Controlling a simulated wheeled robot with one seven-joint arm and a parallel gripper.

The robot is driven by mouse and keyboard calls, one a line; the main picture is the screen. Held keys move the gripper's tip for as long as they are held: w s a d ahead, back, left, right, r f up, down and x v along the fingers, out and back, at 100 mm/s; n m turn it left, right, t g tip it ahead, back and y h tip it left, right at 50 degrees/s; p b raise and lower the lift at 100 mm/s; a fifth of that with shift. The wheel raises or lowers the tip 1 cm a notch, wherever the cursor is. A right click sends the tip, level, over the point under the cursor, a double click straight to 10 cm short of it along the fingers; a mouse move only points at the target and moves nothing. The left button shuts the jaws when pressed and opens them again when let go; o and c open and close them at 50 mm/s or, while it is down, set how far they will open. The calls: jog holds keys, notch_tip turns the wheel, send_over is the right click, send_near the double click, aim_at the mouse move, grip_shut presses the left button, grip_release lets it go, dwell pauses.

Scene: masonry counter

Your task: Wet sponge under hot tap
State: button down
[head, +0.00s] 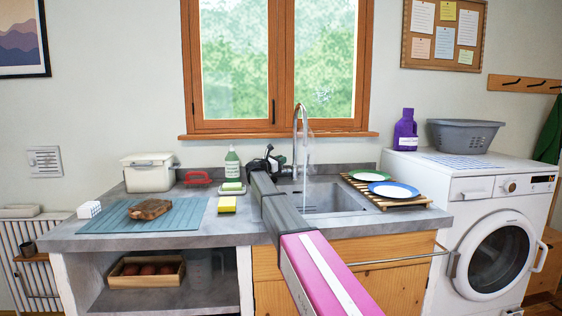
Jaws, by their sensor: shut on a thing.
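A yellow sponge (227,205) with a thin green layer lies on the grey counter, left of the sink (330,198). The tall chrome tap (298,125) stands at the back of the sink. A pale stream runs from its spout into the basin. My arm reaches over the counter front to the tap's left side. My black gripper (270,160) is beside the tap's base, apart from the sponge, and is shut on what appears to be the tap's handle. The jaws and the handle are small and partly hidden, and no hot or cold mark is readable.
A soap bottle (232,164) and a small dish (232,188) stand behind the sponge.

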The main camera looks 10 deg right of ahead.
jog(key=c, duration=1.1)
grip_release()
jog(key=shift+c, duration=0.2)
jog(key=shift+v, duration=3.8)
